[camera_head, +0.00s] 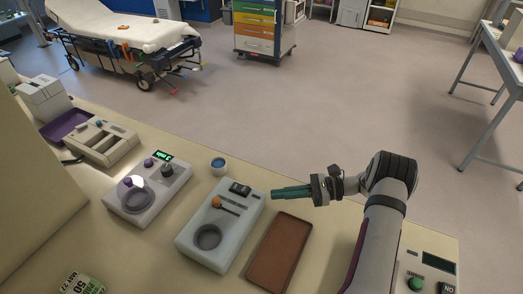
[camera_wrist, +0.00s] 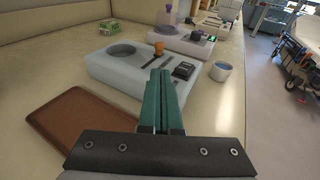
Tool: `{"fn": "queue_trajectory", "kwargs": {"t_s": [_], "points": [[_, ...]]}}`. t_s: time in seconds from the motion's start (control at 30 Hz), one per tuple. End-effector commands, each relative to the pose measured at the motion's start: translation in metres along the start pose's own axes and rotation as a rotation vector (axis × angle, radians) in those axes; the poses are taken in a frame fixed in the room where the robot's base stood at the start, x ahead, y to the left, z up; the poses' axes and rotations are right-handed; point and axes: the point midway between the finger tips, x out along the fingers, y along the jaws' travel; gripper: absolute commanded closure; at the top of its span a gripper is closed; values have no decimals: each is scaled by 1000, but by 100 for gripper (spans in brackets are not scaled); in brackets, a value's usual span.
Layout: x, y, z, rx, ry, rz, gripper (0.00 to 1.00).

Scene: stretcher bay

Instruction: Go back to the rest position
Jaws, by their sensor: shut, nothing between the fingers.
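My gripper (camera_head: 292,193) is above the bench, near the right edge of a white device with a round well (camera_head: 193,251). Its green fingers are closed together with nothing between them. In the wrist view the shut fingers (camera_wrist: 163,78) point toward that same device (camera_wrist: 105,68). My gripper appears apart from everything on the bench.
A brown tray (camera_head: 279,254) lies right of the device. A second device with a clear dome and green display (camera_head: 147,191) is to the left. A green box (camera_wrist: 111,26) lies farther along the bench.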

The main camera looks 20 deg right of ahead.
Motion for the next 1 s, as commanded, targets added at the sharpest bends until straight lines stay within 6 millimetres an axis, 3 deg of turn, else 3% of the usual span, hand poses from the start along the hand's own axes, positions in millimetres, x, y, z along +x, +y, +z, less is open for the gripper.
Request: {"fn": "queue_trajectory", "kwargs": {"t_s": [0.07, 0.13, 0.23, 0.37, 0.4, 0.5, 0.6, 0.7, 0.8, 1.0], "points": [[2, 1, 3, -5, 7, 9, 100], [10, 7, 20, -36, 48, 57, 100], [35, 36, 67, -140, 184, 212, 100], [64, 113, 128, -355, 426, 468, 100], [68, 140, 142, -435, 502, 541, 100], [66, 209, 160, -652, 685, 704, 100], [53, 262, 160, -866, 834, 818, 100], [38, 292, 150, -1032, 934, 885, 100], [30, 305, 142, -1124, 985, 913, 100], [26, 308, 139, -1153, 1003, 922, 100]]}}
